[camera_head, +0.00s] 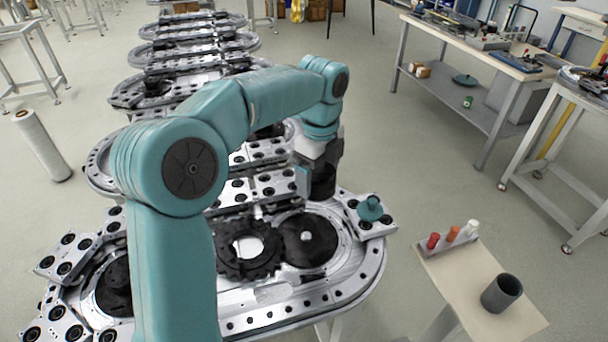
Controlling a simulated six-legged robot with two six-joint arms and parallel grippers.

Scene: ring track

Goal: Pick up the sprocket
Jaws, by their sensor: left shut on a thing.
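A black toothed sprocket (233,262) with an open centre lies flat on the near end of the metal ring track (345,290). A black disc (312,250) with a bright hub lies beside it on the right. My left arm arches over the track from the near left. My left gripper (318,178) points down behind the disc, above the track. It is shut on a dark part (323,183), which is mostly hidden, so its shape is unclear. My right gripper is not in view.
A teal knob (370,209) sits on a plate at the track's right edge. A small stand (480,300) at right bears a grey cup (502,293) and red, orange and white bottles. Workbenches (480,45) stand at back right. Floor between is clear.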

